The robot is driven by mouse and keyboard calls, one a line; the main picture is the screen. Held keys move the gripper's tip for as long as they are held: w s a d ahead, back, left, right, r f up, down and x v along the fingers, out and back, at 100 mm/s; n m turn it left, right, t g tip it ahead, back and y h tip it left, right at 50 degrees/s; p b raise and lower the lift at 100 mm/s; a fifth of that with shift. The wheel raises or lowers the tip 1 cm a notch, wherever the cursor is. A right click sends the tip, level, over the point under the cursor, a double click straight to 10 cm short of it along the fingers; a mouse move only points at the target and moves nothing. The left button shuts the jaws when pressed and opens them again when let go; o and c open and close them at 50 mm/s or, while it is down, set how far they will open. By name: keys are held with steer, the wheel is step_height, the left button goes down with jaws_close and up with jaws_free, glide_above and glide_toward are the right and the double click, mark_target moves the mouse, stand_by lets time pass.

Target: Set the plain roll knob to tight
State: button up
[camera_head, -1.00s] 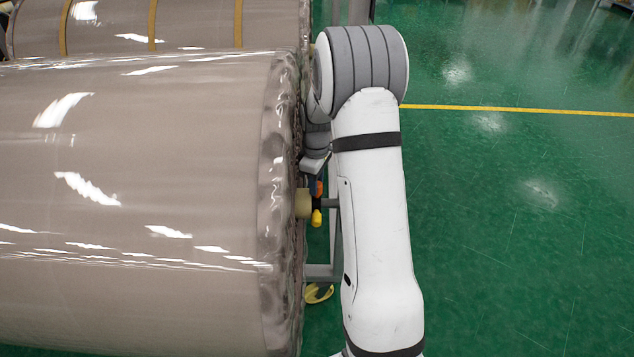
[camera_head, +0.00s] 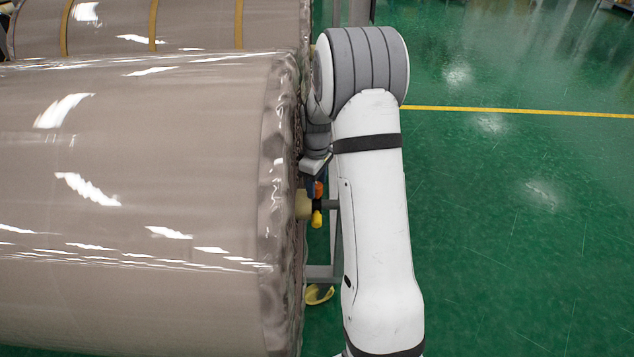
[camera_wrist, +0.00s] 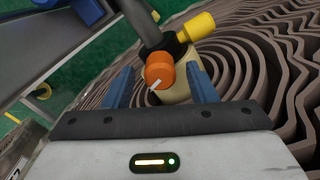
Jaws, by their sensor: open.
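The plain roll (camera_head: 140,190) is the large grey-brown wrapped cylinder in front in the head view. Its end, with wavy layers, shows in the wrist view (camera_wrist: 285,75). An orange knob (camera_wrist: 160,72) with a white pointer line sits at the roll's core, beside a yellow-capped handle (camera_wrist: 196,27). In the head view the orange knob (camera_head: 319,188) is a small patch partly hidden by my arm. My gripper (camera_wrist: 162,85) is open, with one blue finger on each side of the knob and gaps between. No setting marks are readable.
A second roll with yellow bands (camera_head: 190,25) lies behind the plain roll. A grey stand frame (camera_head: 322,271) and a yellow part (camera_head: 319,294) are below the core. The green floor (camera_head: 520,230) at right is clear, with a yellow line (camera_head: 520,109).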

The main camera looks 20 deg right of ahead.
mark_target(317, 184)
step_height(317, 184, up, 7)
steer(key=shift+f, duration=0.1)
steer(key=shift+r, duration=0.5)
